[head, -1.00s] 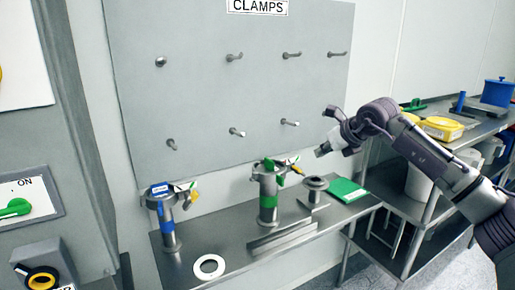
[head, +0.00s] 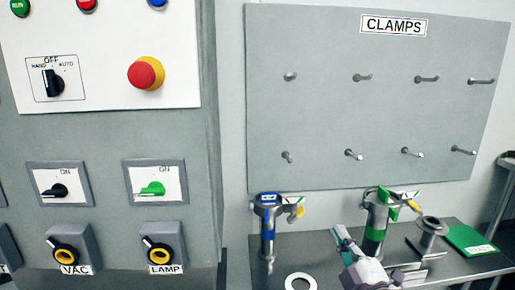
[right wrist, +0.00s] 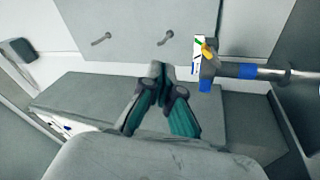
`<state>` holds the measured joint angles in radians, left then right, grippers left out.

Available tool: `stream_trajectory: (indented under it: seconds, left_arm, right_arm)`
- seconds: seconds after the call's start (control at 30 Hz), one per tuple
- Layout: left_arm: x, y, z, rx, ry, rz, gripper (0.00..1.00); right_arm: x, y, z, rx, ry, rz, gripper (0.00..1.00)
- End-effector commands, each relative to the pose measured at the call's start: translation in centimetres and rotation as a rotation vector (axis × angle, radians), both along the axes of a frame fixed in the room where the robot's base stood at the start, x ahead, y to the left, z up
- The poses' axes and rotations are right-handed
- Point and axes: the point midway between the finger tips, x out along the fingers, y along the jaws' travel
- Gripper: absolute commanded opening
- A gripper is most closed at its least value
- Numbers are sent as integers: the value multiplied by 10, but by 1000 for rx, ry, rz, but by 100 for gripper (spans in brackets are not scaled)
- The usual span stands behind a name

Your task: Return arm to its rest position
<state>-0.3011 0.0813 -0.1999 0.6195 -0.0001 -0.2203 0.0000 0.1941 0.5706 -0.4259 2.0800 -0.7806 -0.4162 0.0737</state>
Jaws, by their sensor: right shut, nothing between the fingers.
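My right gripper (head: 341,232) rises from the bottom edge of the head view, in front of the steel shelf. It is shut and holds nothing. In the right wrist view its teal fingers (right wrist: 160,82) meet at the tips. A steel tube fitting with a blue band (head: 267,225) stands to its left in the head view. A steel tube fitting with a green band (head: 377,222) stands just to its right. The blue-banded one also shows at the right of the wrist view (right wrist: 246,71). My left gripper is out of view.
A control cabinet (head: 105,130) with switches fills the left. A grey CLAMPS board (head: 330,115) with several empty pegs hangs behind the shelf (head: 335,252). A white ring (head: 300,283), a short steel flanged piece (head: 431,228) and a green card (head: 470,240) lie on the shelf.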

Motion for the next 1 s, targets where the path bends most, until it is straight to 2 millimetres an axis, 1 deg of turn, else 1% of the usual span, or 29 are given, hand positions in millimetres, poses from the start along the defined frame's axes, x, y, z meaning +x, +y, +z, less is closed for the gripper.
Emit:
stream_trajectory:
  seconds: [0.03,0.07,0.1,0.17,0.2,0.27,0.3,0.37,0.4,0.5,0.57,0.6,0.67,0.7,0.83,0.87,0.9,1.0]
  left_arm:
    - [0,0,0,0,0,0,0]
    - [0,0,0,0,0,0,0]
    - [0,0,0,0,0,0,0]
    - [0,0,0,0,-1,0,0]
    - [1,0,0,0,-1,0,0]
    - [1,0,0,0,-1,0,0]
    - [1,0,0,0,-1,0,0]
    - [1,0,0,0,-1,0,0]
    - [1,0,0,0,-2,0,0]
    - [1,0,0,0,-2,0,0]
    - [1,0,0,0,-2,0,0]
    - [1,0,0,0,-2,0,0]
    - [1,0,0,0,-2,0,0]
    - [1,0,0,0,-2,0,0]
    - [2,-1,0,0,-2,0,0]
    - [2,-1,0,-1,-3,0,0]
    - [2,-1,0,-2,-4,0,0]
    - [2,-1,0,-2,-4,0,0]
  right_arm:
    - [-13,-13,-33,144,131,-75,0]
    - [-22,-22,-53,223,211,-124,0]
    - [-34,-31,-79,314,317,-186,0]
    - [-57,-42,-118,428,471,-271,0]
    - [-75,-47,-142,494,572,-322,0]
    - [-104,-51,-175,578,717,-392,0]
    - [-123,-51,-195,625,806,-434,0]
    - [-150,-51,-217,677,921,-483,0]
    - [-166,-49,-229,706,989,-510,0]
    - [-205,-45,-252,762,1138,-567,0]
    - [-226,-41,-262,790,1217,-595,0]
    - [-239,-39,-267,805,1267,-612,0]
    - [-259,-35,-274,827,1337,-634,0]
    - [-272,-32,-278,840,1384,-647,0]
    - [-313,-23,-287,877,1530,-689,0]
    - [-314,-22,-293,875,1542,-693,0]
    - [-308,-22,-305,871,1539,-693,0]
    - [-302,-21,-331,865,1546,-699,0]
